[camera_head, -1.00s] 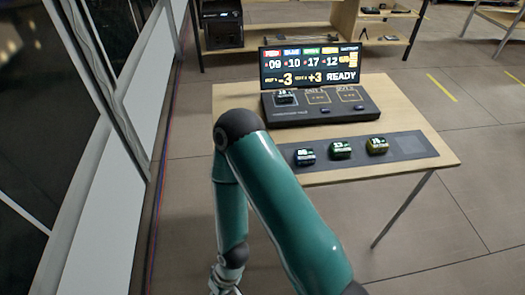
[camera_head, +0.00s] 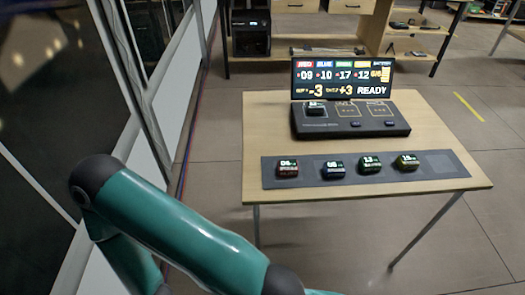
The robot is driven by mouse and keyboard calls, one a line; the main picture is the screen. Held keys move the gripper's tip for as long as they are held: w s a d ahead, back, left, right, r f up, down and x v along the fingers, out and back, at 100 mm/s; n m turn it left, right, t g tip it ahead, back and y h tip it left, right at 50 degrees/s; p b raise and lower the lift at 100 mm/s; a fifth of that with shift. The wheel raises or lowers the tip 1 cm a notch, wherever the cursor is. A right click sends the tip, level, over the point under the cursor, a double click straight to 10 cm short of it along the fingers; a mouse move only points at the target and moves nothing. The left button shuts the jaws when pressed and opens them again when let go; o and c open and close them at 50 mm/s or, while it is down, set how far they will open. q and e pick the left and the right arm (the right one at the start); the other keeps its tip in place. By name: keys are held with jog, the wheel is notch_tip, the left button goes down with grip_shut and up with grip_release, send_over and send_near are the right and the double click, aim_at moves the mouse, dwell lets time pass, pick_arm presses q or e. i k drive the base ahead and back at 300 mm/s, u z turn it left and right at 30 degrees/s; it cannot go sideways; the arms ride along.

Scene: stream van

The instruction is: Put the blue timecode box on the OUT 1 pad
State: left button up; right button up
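The blue timecode box (camera_head: 333,171) lies on the dark mat (camera_head: 442,163) near the table's front edge, between a red-edged box (camera_head: 288,168) on its left and a green box (camera_head: 370,165) on its right. A yellow box (camera_head: 406,162) is further right. A black console (camera_head: 350,126) stands behind the mat. Its left pad area carries another box (camera_head: 315,108); its middle pad (camera_head: 347,109) and right pad (camera_head: 378,108) look empty. The pad labels are too small to read, so I cannot tell which is OUT 1. Neither of my grippers shows.
A screen (camera_head: 342,78) behind the console reads READY. The wooden table (camera_head: 265,125) has bare room left of the console. A white wall panel (camera_head: 140,140) runs along the left. Shelves stand behind.

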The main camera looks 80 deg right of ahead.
aim_at(348, 110)
jog(key=z, duration=0.2)
jog(key=k, duration=2.3)
jog(key=z, duration=0.95)
jog(key=i, duration=1)
jog(key=u, duration=0.05)
